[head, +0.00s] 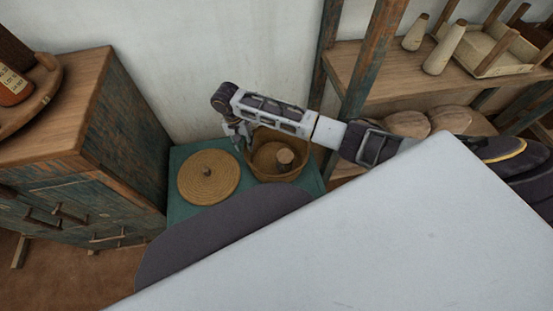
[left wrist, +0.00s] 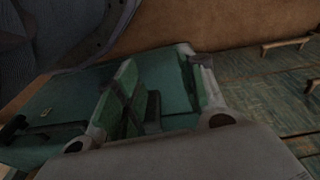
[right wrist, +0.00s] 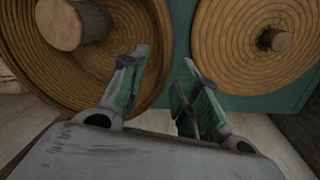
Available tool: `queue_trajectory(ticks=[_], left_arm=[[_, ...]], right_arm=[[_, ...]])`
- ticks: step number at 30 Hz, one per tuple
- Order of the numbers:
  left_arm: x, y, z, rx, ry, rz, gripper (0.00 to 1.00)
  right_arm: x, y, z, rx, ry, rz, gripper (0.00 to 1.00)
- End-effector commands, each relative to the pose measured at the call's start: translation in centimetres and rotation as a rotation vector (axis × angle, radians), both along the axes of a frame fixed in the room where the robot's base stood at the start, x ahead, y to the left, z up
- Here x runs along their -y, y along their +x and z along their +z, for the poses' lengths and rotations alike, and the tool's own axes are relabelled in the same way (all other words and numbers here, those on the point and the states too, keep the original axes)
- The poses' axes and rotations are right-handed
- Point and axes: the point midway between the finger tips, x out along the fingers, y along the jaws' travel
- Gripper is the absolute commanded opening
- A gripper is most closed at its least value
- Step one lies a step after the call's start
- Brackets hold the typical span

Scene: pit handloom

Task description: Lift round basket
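The round basket (head: 262,173) is woven, tan and open, and stands on a teal surface with a wooden cylinder (head: 285,158) inside. A flat woven round lid (head: 208,178) with a small knob lies left of it. My right gripper (head: 238,140) is at the basket's left rim. In the right wrist view my right gripper (right wrist: 160,66) is open, with the basket (right wrist: 115,70) behind its left finger and the rim showing between the fingers; I cannot tell whether they touch. My left gripper (left wrist: 163,82) is open and empty over teal; it is hidden in the head view.
The teal surface (head: 185,155) sits between a worn wooden cabinet (head: 125,130) on the left and a wooden shelf (head: 400,80) on the right. The shelf holds pale cones (head: 445,48) and round tan items (head: 408,124). A wall is close behind.

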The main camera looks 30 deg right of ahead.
Motion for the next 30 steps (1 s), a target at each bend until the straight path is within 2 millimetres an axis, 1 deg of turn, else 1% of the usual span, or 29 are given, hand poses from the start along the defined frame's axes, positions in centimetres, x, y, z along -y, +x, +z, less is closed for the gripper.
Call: queue_trajectory(ticks=[1,3,7,13,23,27,30], left_arm=[[0.1,0.1,0.3,0.001,-0.002,0.000,0.40],[0.3,0.1,0.8,0.006,-0.008,0.000,0.40],[0.5,-0.1,1.4,0.006,-0.014,0.001,0.40],[0.7,-0.2,1.9,0.008,-0.017,0.000,0.40],[0.7,0.0,1.8,0.014,-0.017,0.000,0.40],[0.7,0.1,1.7,0.014,-0.019,-0.001,0.40],[0.8,0.4,2.2,0.024,-0.023,-0.001,0.40]], right_arm=[[0.1,-0.1,-0.8,-0.002,-0.001,0.000,0.31],[0.2,-0.1,-1.6,-0.001,0.000,0.000,0.31],[0.3,-0.2,-2.6,-0.001,0.000,0.000,0.31],[0.3,-0.2,-3.0,0.000,0.000,0.000,0.31],[0.3,-0.2,-3.2,0.000,0.000,0.000,0.31],[0.5,-0.2,-3.9,0.000,0.000,0.000,0.31],[0.6,-0.1,-4.7,-0.001,0.000,0.000,0.31]])
